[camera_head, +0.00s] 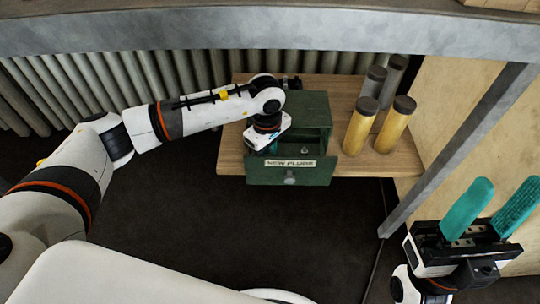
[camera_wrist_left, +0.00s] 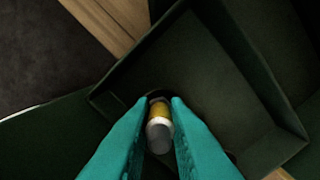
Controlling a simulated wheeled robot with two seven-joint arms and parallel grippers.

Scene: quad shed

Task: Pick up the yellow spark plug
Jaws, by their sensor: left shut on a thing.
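The yellow spark plug (camera_wrist_left: 159,124) is between the teal fingers of my left gripper (camera_wrist_left: 158,118) in the left wrist view. It has a yellow band and a pale metal end facing the camera. The fingers press on it from both sides, inside or just over the dark green drawer (camera_wrist_left: 118,92). In the head view the open drawer (camera_head: 260,174), labelled "NEW PLUGS", sits below my left wrist, which hides the fingers and the plug. My right gripper (camera_head: 492,208) is at the lower right, its teal fingers apart with nothing between them.
The drawer belongs to a green cabinet (camera_head: 308,108) on a wooden shelf (camera_head: 400,158). Several cylinders, two yellow with dark caps (camera_head: 361,125) and others grey, stand right of it. A grey metal post (camera_head: 462,145) slants between the shelf and my right gripper.

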